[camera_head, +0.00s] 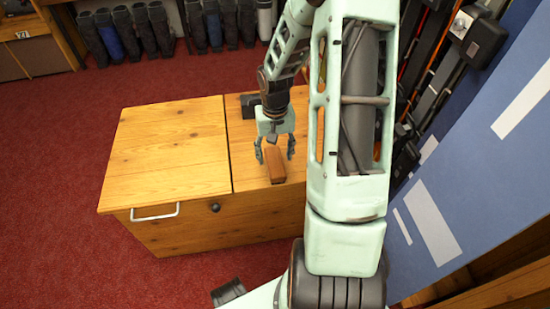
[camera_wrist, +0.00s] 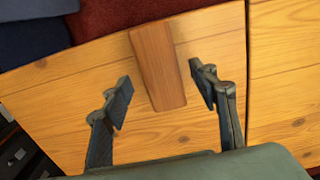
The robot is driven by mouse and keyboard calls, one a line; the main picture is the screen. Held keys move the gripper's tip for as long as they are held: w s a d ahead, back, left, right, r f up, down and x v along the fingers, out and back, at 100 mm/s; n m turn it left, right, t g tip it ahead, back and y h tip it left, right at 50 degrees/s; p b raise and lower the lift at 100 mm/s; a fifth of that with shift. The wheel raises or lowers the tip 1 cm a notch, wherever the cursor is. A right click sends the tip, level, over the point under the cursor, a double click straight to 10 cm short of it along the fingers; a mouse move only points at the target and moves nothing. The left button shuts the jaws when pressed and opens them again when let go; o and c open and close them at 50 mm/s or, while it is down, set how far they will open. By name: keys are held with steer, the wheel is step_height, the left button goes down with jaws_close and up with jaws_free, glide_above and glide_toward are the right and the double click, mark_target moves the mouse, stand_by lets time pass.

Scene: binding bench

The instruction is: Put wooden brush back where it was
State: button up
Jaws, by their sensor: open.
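The wooden brush (camera_head: 275,165) is a reddish-brown block lying on the right part of the wooden bench top, near its front edge. In the wrist view the brush (camera_wrist: 157,65) lies lengthwise on the boards, between and beyond my fingertips. My gripper (camera_head: 274,153) is over the brush with its two fingers spread to either side of it. In the wrist view my gripper (camera_wrist: 163,95) is open, with a gap between each finger and the brush. No bristles show.
The wooden bench (camera_head: 165,155) has a silver handle (camera_head: 155,213) and a dark knob on its front. Its left top is bare. A dark object (camera_head: 250,105) stands behind my gripper. Boots (camera_head: 130,32) line the back, and a blue panel (camera_head: 470,150) is at right.

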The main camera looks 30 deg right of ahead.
mark_target(275, 162)
step_height(275, 162, up, 8)
steer(key=p, duration=0.2)
steer(key=shift+r, duration=0.25)
stand_by(0.3)
